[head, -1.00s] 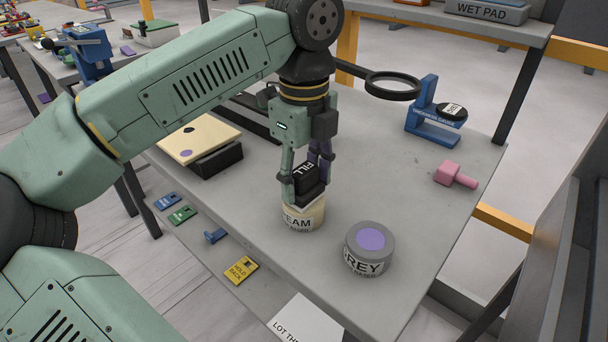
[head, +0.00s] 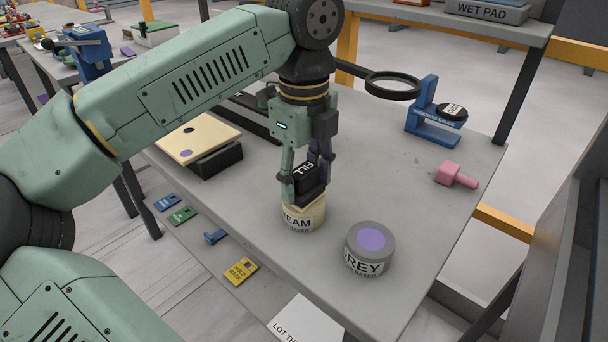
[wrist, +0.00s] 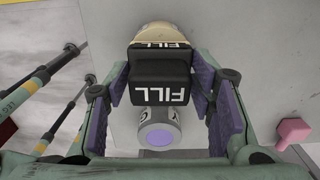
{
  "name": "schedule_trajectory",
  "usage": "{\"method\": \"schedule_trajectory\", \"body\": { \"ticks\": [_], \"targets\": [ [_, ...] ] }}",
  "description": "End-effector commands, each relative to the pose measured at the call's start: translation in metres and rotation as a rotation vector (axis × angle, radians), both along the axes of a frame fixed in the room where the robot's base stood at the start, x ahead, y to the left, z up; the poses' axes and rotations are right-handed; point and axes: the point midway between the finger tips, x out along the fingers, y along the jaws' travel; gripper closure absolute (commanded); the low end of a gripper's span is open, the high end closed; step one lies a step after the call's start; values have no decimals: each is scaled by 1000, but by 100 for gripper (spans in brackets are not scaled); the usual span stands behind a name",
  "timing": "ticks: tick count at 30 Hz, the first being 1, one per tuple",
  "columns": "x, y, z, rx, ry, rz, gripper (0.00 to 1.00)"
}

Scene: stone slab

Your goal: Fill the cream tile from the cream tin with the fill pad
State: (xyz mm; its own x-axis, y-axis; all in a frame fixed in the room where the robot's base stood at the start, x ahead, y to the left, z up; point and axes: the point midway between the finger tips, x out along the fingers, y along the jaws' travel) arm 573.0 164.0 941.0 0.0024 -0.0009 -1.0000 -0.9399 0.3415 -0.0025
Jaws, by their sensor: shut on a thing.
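My gripper (head: 307,185) is shut on the black fill pad (head: 306,183), marked FILL, which also shows between the purple finger pads in the wrist view (wrist: 160,75). The pad is upright over the cream tin (head: 302,217), and its underside is at the tin's top. The pad hides most of the tin's opening; I cannot tell how deep it sits. In the wrist view the cream tin (wrist: 158,34) shows behind the pad. The cream tile (head: 200,136) lies on a black stand (head: 218,160) to the left, with a dark spot and a purple spot on its face.
The grey tin (head: 370,249) with a purple top stands right of the cream tin. A magnifier ring (head: 393,86), a blue holder (head: 433,112) and a pink block (head: 455,174) are farther right. Small coloured tags (head: 181,215) and a yellow tag (head: 241,271) lie at the left.

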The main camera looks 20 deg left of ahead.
Motion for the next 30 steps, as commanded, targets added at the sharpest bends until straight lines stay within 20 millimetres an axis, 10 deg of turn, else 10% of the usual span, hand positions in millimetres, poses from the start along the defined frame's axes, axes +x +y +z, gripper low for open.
{"method": "schedule_trajectory", "body": {
  "ticks": [30],
  "targets": [
    [0, 0, 68, 2, 2, 0, 73]
  ]
}}
